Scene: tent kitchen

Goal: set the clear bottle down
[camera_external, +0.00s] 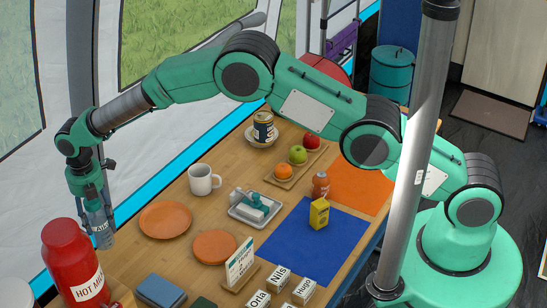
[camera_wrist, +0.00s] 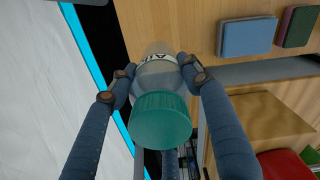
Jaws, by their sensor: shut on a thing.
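My gripper (camera_external: 99,214) is at the left of the external view, pointing down, with its fingers closed around the clear bottle (camera_external: 103,240). In the external view the bottle hangs upright by the table's left edge, near the red canister. I cannot tell exactly how far its base is from the table top.
Name blocks and a yellow box (camera_external: 319,213) stand farther right. Bare wood shows between the canister and plates.

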